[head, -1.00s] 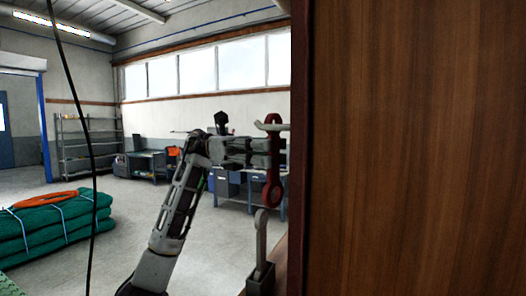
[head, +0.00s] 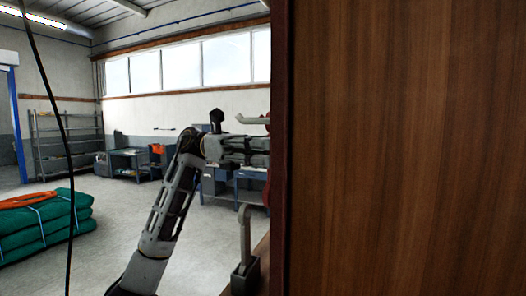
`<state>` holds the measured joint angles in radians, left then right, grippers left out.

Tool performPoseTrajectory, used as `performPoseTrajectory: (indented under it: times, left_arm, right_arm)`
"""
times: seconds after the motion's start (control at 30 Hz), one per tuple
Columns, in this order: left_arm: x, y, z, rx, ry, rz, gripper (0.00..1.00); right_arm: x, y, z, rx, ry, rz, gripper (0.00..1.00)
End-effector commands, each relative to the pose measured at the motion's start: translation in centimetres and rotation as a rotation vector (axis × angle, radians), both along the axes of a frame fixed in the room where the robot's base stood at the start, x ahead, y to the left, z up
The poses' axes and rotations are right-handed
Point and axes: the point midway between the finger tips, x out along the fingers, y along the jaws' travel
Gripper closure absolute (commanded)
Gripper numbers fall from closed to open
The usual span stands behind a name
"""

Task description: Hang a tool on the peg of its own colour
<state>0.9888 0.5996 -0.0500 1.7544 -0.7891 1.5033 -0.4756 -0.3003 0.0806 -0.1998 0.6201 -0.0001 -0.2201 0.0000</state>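My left gripper (head: 262,152) reaches right, to the edge of a brown wooden panel that hides its fingertips. Only a sliver of the red tool (head: 267,192) shows below the gripper, against the panel's edge; the rest is hidden. The earlier view shows this tool upright, with ringed ends, between the fingers. A pale grey peg (head: 252,120) with an upturned end sticks out just above the gripper. A pale grey tool (head: 244,232) stands upright in a dark holder (head: 244,276) below the gripper. No red peg shows. My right gripper is out of view.
The brown wooden panel (head: 405,150) fills the right half of the view, very close, and blocks what lies behind it. Green folded nets (head: 45,230) lie at the left. Workbenches (head: 135,162) and shelves (head: 65,140) stand far back. The floor between is clear.

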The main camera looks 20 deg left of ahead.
Motion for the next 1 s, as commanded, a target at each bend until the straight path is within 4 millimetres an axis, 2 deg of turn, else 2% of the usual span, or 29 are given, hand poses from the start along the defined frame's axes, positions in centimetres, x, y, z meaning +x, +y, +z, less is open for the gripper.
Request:
performPoseTrajectory:
  times: [0.87,0.9,1.0]
  left_arm:
    - [-0.01,-0.27,-0.16,-0.001,-0.001,0.000,1.00]
    - [-0.01,-0.27,-0.16,-0.001,-0.001,0.000,0.70]
    - [-0.01,-0.27,-0.17,-0.001,-0.001,0.000,0.57]
  right_arm:
    - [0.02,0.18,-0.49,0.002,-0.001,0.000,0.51]
    - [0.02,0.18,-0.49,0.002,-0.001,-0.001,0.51]
    - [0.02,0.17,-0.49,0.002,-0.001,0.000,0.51]
